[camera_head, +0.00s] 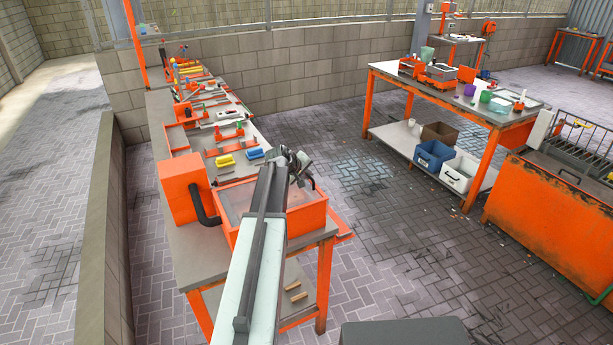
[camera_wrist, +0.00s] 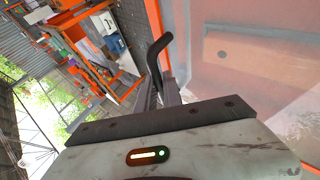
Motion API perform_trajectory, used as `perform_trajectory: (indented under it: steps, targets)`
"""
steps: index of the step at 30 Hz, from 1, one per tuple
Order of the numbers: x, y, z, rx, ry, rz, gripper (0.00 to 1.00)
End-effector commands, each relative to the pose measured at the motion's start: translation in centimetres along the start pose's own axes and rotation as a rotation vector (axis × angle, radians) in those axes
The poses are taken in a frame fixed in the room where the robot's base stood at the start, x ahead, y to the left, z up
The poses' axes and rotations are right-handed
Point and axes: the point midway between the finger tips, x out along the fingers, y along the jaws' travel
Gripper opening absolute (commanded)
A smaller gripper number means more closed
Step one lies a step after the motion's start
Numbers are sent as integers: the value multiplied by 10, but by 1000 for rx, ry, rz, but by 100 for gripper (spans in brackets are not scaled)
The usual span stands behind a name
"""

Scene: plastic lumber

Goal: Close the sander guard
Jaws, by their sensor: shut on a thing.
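The sander is an orange machine (camera_head: 180,188) with a black hose, joined to an orange box at the near end of the left workbench. The sander guard (camera_head: 236,198) looks like a clear panel over this box; my arm hides part of it, so I cannot tell whether it is fully down. My gripper (camera_head: 303,172) is at the box's far right edge. In the wrist view, my gripper (camera_wrist: 167,92) is shut on a black curved handle (camera_wrist: 155,58). The clear guard panel (camera_wrist: 215,60) with its orange edge fills the right side there.
Hand tools and clamps, with a yellow block (camera_head: 225,160) and a blue block (camera_head: 254,153), lie along the left workbench. Another orange-legged table (camera_head: 440,92) stands at the right with bins below. Paved floor (camera_head: 390,235) lies open between them.

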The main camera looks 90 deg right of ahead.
Motion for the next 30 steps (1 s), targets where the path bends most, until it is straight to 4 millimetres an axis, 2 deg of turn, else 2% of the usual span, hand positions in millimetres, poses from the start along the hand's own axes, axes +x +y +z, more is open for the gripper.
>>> perform_trajectory:
  steps: [11, 12, 14, 23, 26, 30]
  targets:
    - [2, -3, 5, 7, -11, -10, 0]
    - [2, -3, 5, 8, -11, -10, 17]
    - [2, -3, 5, 8, -11, -10, 32]
    - [0, -3, 4, 7, -9, -11, 32]
    - [-10, -2, 4, 7, -9, -11, 32]
    - [-37, 1, 4, 7, -9, -9, 32]
